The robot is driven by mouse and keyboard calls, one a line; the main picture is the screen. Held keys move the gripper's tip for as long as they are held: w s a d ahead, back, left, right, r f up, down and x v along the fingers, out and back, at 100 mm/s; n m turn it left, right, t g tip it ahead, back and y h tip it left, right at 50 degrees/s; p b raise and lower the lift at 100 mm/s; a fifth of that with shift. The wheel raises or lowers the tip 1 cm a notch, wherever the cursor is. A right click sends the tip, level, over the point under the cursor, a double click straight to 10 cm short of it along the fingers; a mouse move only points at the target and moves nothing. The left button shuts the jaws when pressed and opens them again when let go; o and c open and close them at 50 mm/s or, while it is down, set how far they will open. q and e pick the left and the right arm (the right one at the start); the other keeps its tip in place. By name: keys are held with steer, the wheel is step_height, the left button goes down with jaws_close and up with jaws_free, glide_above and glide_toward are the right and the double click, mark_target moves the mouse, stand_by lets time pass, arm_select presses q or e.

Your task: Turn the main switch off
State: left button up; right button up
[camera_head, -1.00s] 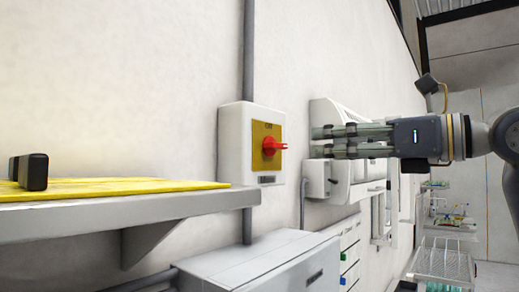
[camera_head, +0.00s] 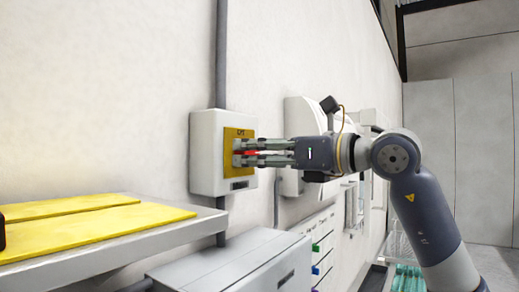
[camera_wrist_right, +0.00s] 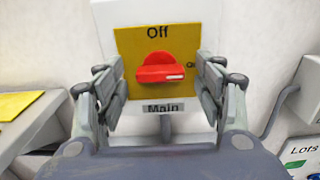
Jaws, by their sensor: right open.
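The main switch is a white wall box (camera_head: 207,150) with a yellow plate (camera_head: 231,136) and a red rotary knob (camera_wrist_right: 161,71). In the right wrist view the plate reads "Off" at the top, a partly hidden word shows at its right, and a "Main" label sits below. The knob's bar lies horizontal, its white mark pointing right. My right gripper (camera_head: 241,153) is at the plate, its fingers pointing at it. In the wrist view my right gripper (camera_wrist_right: 163,90) is open, with one finger on each side of the knob and gaps between. In the head view the fingers partly hide the knob.
A grey shelf (camera_head: 170,232) with yellow boards (camera_head: 95,222) stands at the left. A grey cabinet (camera_head: 225,265) is below the switch. Another white wall unit (camera_head: 300,112) is just right of the box, behind my right gripper.

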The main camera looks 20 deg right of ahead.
steer(key=c, duration=1.1)
arm_select(q)
steer(key=shift+s+d+f, duration=0.1)
steer(key=shift+s+d, duration=0.2)
steer(key=shift+s, duration=0.5)
arm_select(e)
steer(key=shift+o, duration=0.2)
steer(key=shift+n, duration=0.3)
steer(key=n, duration=0.3)
steer(key=shift+n+b, duration=0.3)
steer(key=n, duration=0.4)
steer(key=shift+n, duration=0.3)
steer(key=n, duration=0.4)
steer(key=shift+n, duration=0.3)
arm_select(q)
steer(key=shift+w+a+f, duration=0.15)
steer(key=shift+w+f, duration=0.05)
steer(key=shift+f, duration=0.15)
arm_select(e)
steer(key=shift+n, duration=2.2)
